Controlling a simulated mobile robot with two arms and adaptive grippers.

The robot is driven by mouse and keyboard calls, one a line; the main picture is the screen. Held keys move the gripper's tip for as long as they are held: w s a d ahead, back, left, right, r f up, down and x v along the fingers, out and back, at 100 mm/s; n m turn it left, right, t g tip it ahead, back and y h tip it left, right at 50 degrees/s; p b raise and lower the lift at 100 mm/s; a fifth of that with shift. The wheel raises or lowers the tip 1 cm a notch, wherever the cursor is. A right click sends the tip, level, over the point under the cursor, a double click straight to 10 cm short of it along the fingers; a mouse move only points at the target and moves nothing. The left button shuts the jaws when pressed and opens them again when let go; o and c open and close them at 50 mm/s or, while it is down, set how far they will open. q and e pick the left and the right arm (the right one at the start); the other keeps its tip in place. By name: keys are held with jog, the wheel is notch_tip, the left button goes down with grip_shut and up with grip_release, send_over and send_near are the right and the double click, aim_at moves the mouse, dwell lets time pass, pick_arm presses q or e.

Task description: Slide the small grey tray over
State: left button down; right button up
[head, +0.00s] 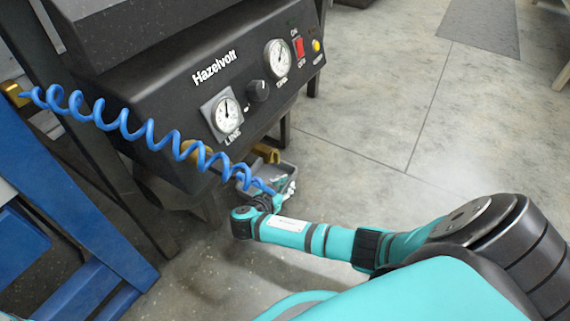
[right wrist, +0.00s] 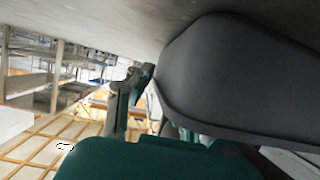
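The small grey tray (head: 288,170) sits low by the floor under the front of the dark machine, partly hidden by my right gripper and the blue coiled hose. My right gripper (head: 264,196) is at the tray's near side in the head view. In the right wrist view a large dark grey rounded body, which looks like the tray (right wrist: 235,75), fills the right side. One finger of my right gripper (right wrist: 143,98) is close against its edge. The other finger is mostly hidden, so its opening and any hold are unclear. My left gripper is not in view.
A blue frame (head: 60,200) stands at the left. The concrete floor (head: 385,120) to the right is clear.

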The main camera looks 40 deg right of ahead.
jog(key=shift+o, duration=1.4)
jog(key=shift+a, duration=0.1)
jog(key=v, duration=0.7)
jog(key=shift+s+a+r, duration=0.1)
jog(key=shift+s+a, duration=0.05)
jog(key=shift+a, duration=0.15)
jog(key=shift+s+a, duration=0.1)
jog(key=shift+a, duration=0.1)
